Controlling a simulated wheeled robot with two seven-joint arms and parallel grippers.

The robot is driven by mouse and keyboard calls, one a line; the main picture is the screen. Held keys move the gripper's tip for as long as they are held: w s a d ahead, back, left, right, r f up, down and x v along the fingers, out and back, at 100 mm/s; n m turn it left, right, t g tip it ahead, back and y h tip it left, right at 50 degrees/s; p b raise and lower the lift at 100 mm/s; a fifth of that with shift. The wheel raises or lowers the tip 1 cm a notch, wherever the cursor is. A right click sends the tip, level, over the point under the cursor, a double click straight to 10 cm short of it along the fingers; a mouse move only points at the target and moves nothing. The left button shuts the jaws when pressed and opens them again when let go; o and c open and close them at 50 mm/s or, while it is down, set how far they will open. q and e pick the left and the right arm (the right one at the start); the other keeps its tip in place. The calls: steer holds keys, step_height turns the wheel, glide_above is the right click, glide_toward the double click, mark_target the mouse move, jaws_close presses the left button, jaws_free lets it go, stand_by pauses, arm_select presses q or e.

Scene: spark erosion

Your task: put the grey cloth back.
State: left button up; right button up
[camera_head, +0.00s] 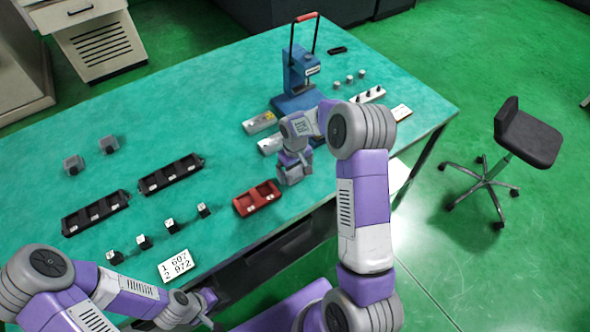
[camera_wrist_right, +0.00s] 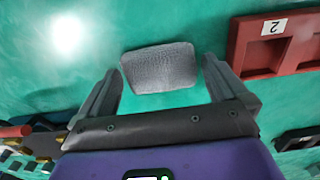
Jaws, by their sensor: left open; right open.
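The grey cloth (camera_wrist_right: 160,68) shows in the right wrist view as a small, textured grey piece on the green table top. It lies in the gap ahead of my right gripper (camera_wrist_right: 162,78), with one open finger on either side. I see no clear contact between fingers and cloth. In the head view my right gripper (camera_head: 294,174) points down over the table, just right of the red tray (camera_head: 246,208), and largely hides the cloth. My left gripper (camera_head: 208,306) is open at the table's front edge, low in the head view, away from the cloth.
A blue press (camera_head: 297,82) with a red-topped handle stands behind my right gripper, with metal blocks (camera_head: 260,122) beside it. Black trays (camera_head: 95,213), small labelled blocks (camera_head: 143,242) and a number card (camera_head: 175,266) lie to the left.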

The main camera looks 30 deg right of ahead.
mark_target(295, 173)
arm_select(q)
step_height(295, 173, up, 2)
steer(key=shift+r+p, duration=0.1)
steer(key=shift+p, duration=0.95)
arm_select(e)
step_height(295, 173, up, 12)
steer(key=shift+f, duration=0.1)
